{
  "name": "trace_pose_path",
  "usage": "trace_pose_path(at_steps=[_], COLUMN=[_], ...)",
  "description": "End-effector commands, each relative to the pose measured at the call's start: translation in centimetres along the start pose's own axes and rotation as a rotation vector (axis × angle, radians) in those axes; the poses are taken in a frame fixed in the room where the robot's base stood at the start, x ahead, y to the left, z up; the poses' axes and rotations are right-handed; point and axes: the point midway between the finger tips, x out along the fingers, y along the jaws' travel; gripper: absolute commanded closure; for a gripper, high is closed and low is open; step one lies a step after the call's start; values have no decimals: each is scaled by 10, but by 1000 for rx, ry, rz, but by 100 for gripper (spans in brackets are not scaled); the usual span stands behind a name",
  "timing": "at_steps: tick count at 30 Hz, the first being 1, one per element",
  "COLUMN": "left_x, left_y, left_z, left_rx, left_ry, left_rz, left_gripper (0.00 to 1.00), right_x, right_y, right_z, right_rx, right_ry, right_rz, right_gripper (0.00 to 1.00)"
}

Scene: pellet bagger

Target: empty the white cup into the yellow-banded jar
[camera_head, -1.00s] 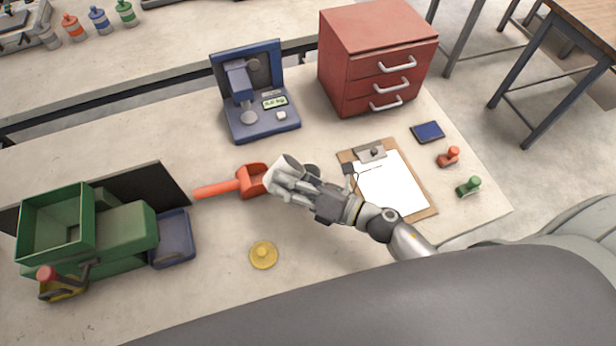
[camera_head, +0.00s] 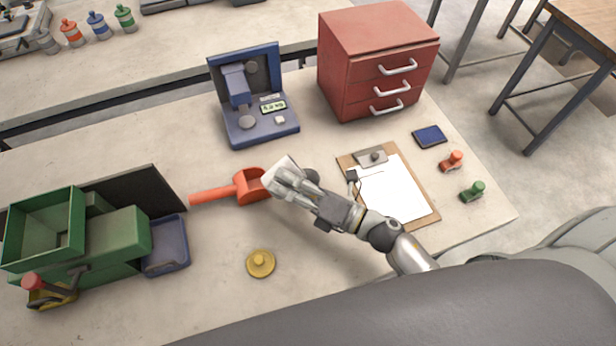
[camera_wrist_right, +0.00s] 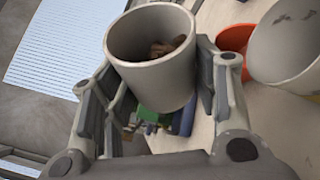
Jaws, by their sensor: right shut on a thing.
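My right gripper (camera_head: 284,180) is shut on the white cup (camera_head: 277,165), just right of the orange scoop. In the right wrist view the cup (camera_wrist_right: 153,72) is between the fingers, with brown pellets inside and its mouth visible. A second pale, wide-mouthed container (camera_wrist_right: 288,46) is beside it on the right, apart from the cup's rim. In the head view a small grey rounded part (camera_head: 312,176) shows behind my gripper; the rest is hidden. My left gripper is not in view.
The orange scoop (camera_head: 248,187) lies left of the gripper. A yellow knobbed disc (camera_head: 260,263) lies in front. A blue scale-like device (camera_head: 262,128) and red drawers (camera_head: 350,80) stand behind. A clipboard (camera_head: 428,213) lies right, green bins (camera_head: 125,235) left.

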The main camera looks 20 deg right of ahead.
Motion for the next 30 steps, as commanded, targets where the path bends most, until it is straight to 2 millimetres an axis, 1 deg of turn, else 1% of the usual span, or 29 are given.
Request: trace_pose_path(at_steps=[30], left_x=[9], left_y=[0], left_z=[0], left_rx=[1], left_ry=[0], left_rz=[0], left_gripper=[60], right_x=[-1], right_y=[4], right_z=[6], right_rx=[124], right_ry=[-36], right_rz=[53], right_gripper=[71])
